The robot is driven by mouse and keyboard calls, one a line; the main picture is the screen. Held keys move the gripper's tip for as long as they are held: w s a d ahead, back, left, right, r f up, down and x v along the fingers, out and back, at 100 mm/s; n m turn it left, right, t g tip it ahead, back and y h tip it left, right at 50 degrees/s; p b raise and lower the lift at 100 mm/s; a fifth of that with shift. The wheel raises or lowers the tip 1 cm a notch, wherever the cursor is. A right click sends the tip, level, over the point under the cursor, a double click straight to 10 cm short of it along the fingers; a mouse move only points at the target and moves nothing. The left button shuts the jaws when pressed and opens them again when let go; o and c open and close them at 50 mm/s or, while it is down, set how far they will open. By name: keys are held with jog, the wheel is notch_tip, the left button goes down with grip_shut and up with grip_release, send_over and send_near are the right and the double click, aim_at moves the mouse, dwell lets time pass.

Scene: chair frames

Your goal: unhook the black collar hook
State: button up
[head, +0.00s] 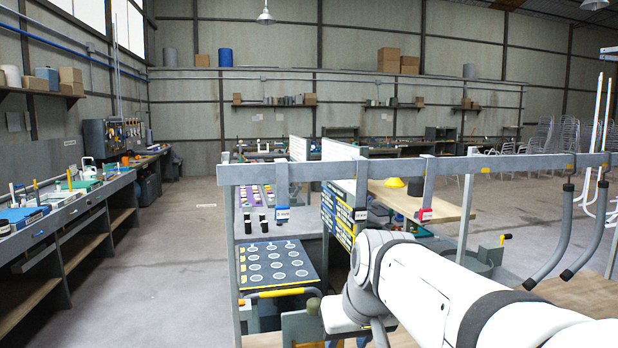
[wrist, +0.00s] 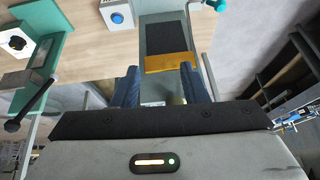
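Two grey J-shaped hooks hang from the right end of the grey rail (head: 470,166) in the head view. The left hook (head: 560,235) and the right hook (head: 594,235) both have a dark band near the top and a black tip; I cannot tell which is the black collar hook. Neither is recognisable in the wrist view. My gripper (wrist: 158,75) shows two dark blue fingers held apart, with nothing visibly gripped. A grey part with a black pad and a yellow band (wrist: 170,62) shows between and beyond them. My arm hides the gripper in the head view.
Blue (head: 282,213), black (head: 360,214) and red (head: 425,214) tags hang along the rail. A wooden table (head: 450,212) stands behind it. A teal stand (wrist: 52,50) with a black-knobbed lever is left in the wrist view. The floor at left is clear.

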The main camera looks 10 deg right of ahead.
aim_at(361, 212)
jog(key=w+d+r+t+p, duration=0.1)
jog(key=w+d+r, duration=0.1)
jog(key=r, duration=0.5)
jog(key=w+d+r+t+p, duration=0.1)
jog(key=w+d+r, duration=0.2)
jog(key=r, duration=0.4)
jog(key=w+d+r+t+p, duration=0.1)
jog(key=w+d+r+t, duration=0.1)
jog(key=r, duration=0.6)
jog(key=w+d, duration=0.1)
jog(key=w, duration=0.1)
jog(key=shift+w+h, duration=0.3)
jog(key=shift+w, duration=0.1)
jog(key=b+x, duration=0.1)
jog(key=x, duration=0.6)
jog(key=shift+w+f+b, duration=0.2)
jog(key=shift+w+b, duration=0.15)
jog(key=shift+c, duration=0.2)
jog(key=shift+s+r, duration=0.1)
jog(key=shift+s, duration=0.05)
jog(key=c, duration=0.4)
grip_shut()
